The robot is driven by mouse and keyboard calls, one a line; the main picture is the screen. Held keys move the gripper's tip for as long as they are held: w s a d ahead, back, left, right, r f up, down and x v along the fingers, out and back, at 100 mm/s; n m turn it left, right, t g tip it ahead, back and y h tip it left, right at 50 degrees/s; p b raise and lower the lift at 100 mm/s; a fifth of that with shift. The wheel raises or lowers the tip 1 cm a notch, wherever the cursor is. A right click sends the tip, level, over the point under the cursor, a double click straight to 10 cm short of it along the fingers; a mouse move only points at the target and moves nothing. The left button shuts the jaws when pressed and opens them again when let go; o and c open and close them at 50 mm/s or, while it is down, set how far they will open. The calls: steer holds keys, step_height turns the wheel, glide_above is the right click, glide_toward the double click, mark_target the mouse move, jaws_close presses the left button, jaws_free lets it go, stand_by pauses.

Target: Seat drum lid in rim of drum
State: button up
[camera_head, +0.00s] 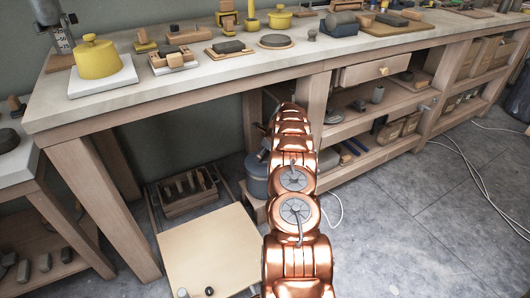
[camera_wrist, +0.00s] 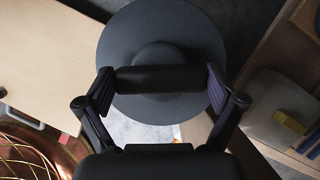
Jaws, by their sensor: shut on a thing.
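The drum lid (camera_wrist: 160,28) is a dark grey round disc with a raised centre and a thick black bar handle. In the wrist view my gripper (camera_wrist: 161,80) has one finger at each end of the bar and is shut on it. The drum's rim is not visible in the wrist view, so I cannot tell the gap between lid and rim.
A workbench (camera_head: 205,97) with pots and wooden pieces runs above the drum. A bench leg and lower shelves (camera_head: 372,150) stand right of my arm. A pale board (camera_head: 210,250) and a wooden crate (camera_head: 190,203) lie left. Open grey floor (camera_head: 430,235) is at right.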

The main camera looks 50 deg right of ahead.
steer(key=o, duration=0.9)
steer(key=shift+v, duration=3.75)
